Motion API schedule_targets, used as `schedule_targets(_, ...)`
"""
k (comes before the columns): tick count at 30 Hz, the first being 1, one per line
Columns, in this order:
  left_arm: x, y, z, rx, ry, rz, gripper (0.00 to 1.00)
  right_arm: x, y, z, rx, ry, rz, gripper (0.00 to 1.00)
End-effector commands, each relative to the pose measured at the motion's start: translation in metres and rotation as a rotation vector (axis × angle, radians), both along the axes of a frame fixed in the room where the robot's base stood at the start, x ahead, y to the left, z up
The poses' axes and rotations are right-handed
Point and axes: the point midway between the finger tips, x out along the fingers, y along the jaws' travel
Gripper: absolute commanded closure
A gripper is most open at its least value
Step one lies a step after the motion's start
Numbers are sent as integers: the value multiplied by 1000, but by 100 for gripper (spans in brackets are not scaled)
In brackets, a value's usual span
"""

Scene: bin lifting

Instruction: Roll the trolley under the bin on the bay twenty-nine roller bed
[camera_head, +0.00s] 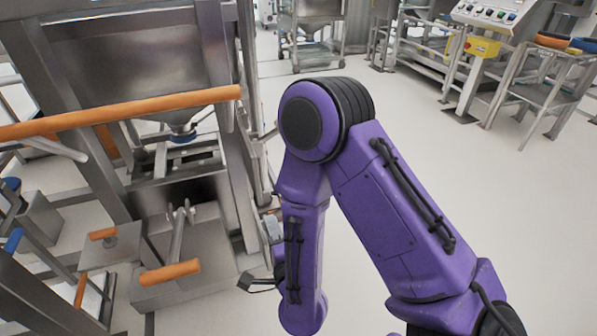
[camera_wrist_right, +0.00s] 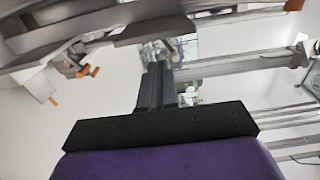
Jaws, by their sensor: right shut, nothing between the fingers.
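A large stainless-steel bin (camera_head: 130,55) with a tapered bottom and a blue-ringed outlet (camera_head: 183,136) is held in a steel frame at the left of the head view. A long orange bar (camera_head: 120,110) crosses in front of it. I cannot tell for certain which steel parts here are the trolley or the roller bed. My right arm hangs to the right of this frame, and its fingers are not clear in the head view. In the right wrist view my right gripper (camera_wrist_right: 155,88) is shut with nothing in it. My left gripper is not in view.
Below the bin are a steel base (camera_head: 185,270) and an orange-gripped lever (camera_head: 170,271). Another bin (camera_head: 318,22) on a wheeled frame stands at the back. A control panel (camera_head: 488,17) and a steel stand (camera_head: 545,85) are at right. Floor between is clear.

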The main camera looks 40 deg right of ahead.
Motion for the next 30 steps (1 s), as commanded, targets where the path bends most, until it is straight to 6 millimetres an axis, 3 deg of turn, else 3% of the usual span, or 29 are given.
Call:
schedule_targets(5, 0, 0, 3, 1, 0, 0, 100, 13, -4, 1, 2, -1, -2, 100)
schedule_targets(21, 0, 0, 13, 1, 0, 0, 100, 115, -41, 1, 1, -1, -7, 100)
schedule_targets(30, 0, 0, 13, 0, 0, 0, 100, 133, -45, 0, 0, 0, -4, 100)
